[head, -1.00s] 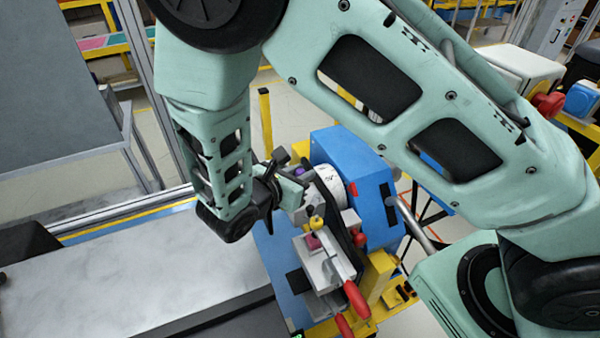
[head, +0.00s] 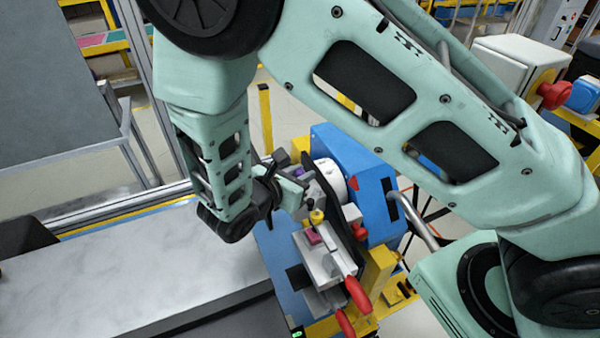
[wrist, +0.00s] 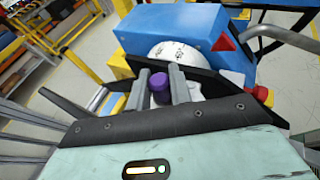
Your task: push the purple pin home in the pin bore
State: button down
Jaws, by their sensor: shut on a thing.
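The purple pin (wrist: 159,83) shows its rounded purple end between the two grey fingers of my gripper (wrist: 157,85) in the wrist view. My gripper is shut on it. In the head view the gripper (head: 298,176) reaches in from the left at the blue machine, and a small bit of the purple pin (head: 299,171) shows there. The pin points toward the white round part (wrist: 175,55) on the machine's face. The pin bore is hidden behind the fingers and pin, so I cannot tell how deep the pin sits.
The blue machine housing (head: 350,200) stands behind the gripper. A clamp fixture with red handles (head: 357,297), a yellow knob (head: 317,217) and a magenta block (head: 313,237) is just below. A grey slab table (head: 120,275) lies at the left.

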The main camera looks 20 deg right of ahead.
jog(key=shift+f+b, duration=0.75)
jog(key=shift+f, duration=0.4)
jog(key=c, duration=1.2)
grip_release()
jog(key=b+v, duration=0.4)
jog(key=v, duration=1.3)
jog(key=shift+s+a+r+b, duration=0.1)
jog(key=shift+a+r+b, duration=0.05)
jog(key=shift+b, duration=0.25)
